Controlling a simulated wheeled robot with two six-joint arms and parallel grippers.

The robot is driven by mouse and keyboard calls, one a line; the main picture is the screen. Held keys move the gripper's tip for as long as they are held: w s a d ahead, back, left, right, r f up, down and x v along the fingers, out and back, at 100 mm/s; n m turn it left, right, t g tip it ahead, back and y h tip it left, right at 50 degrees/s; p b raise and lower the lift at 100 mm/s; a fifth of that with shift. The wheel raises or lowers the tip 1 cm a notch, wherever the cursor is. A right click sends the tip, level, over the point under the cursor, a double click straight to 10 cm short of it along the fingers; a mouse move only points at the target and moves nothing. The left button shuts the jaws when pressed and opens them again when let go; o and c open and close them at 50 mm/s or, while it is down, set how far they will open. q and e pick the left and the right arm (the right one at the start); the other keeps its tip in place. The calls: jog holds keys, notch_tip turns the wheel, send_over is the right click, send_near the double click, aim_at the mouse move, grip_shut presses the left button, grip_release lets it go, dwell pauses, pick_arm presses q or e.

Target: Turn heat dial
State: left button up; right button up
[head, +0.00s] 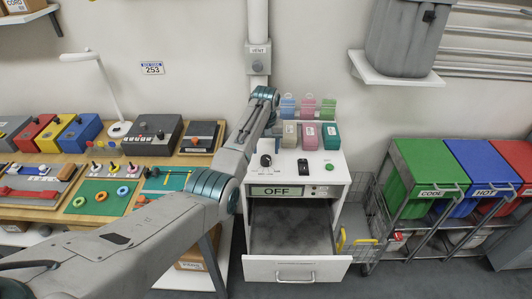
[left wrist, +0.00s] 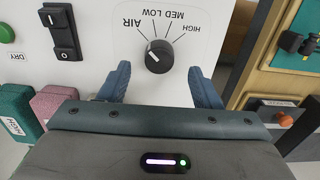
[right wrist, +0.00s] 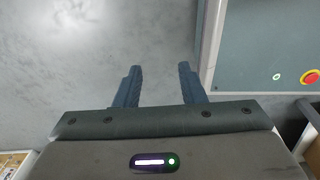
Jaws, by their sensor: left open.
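The heat dial is a round black knob (left wrist: 159,56) on the white panel of a cabinet, with marks for AIR, LOW, MED and HIGH. Its white pointer line appears to point towards AIR. The knob also shows in the head view (head: 266,160). My left gripper (left wrist: 160,74) is open, its two blue fingers apart on either side of the knob's near edge; I cannot tell whether they touch it. A display (head: 283,191) below the knob reads OFF. My right gripper (right wrist: 160,70) is open and empty over grey floor; it is outside the head view.
A black rocker switch (head: 303,168) and a green DRY button (head: 329,167) are beside the dial. Coloured boxes (head: 309,136) stand behind it. The cabinet's drawer (head: 297,270) is pulled out and looks empty. A workbench stands left, coloured bins (head: 485,170) right.

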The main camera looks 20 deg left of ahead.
aim_at(266, 158)
pick_arm(q)
jog(key=f, duration=0.3)
jog(key=shift+w+f, duration=0.15)
jog(key=shift+w, duration=0.15)
jog(key=shift+f, duration=0.65)
jog(key=shift+s, duration=0.1)
jog(key=shift+f, duration=0.1)
jog(key=shift+c, duration=0.2)
jog(key=c, duration=0.8)
jog(key=shift+c, duration=0.8)
pick_arm(e)
jog(key=shift+w+a+r, duration=0.15)
jog(key=shift+w+r, duration=0.05)
jog(key=shift+w, duration=0.25)
jog(key=shift+w+a+r, duration=0.15)
jog(key=shift+w+r, duration=0.05)
jog(key=shift+w, duration=0.25)
